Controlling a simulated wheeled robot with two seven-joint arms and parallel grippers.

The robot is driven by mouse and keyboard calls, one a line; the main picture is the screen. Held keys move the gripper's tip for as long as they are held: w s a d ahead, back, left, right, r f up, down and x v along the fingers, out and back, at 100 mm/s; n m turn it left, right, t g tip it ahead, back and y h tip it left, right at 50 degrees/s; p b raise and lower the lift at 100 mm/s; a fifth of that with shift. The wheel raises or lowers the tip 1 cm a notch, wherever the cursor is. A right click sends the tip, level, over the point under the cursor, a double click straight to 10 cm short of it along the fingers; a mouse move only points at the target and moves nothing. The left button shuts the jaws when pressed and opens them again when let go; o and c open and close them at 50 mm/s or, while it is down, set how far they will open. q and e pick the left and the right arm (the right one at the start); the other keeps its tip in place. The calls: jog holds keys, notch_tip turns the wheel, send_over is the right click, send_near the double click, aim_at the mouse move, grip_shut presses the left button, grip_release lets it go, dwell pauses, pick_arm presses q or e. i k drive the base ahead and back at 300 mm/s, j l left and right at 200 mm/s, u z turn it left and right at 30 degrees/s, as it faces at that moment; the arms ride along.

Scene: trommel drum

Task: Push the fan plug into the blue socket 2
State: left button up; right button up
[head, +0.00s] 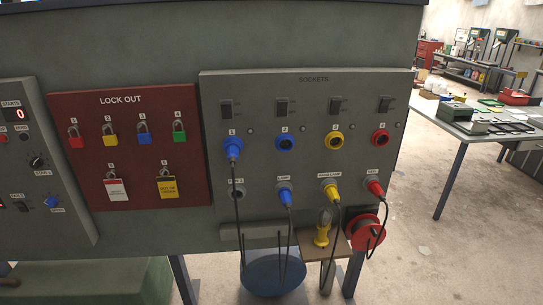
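The blue socket 2 (286,143) is in the top row of the grey SOCKETS panel (310,105), with no plug in it. A blue plug (233,147) with a dark cable sits at blue socket 1, left of it. Another blue plug (285,197) sits in the lower row, below socket 2, with its cable hanging down. Neither of my grippers is in view.
Yellow socket 3 (333,141) and red socket 4 (380,137) are empty. Yellow (330,193) and red (375,187) plugs sit below. A blue basin (273,276) and red reel (365,233) are under the panel. The red LOCK OUT board (140,150) is left.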

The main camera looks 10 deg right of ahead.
aim_at(232, 150)
jog(key=k+l, duration=0.1)
jog(key=l, duration=0.85)
jog(key=k+l, duration=0.15)
jog(key=l, duration=0.3)
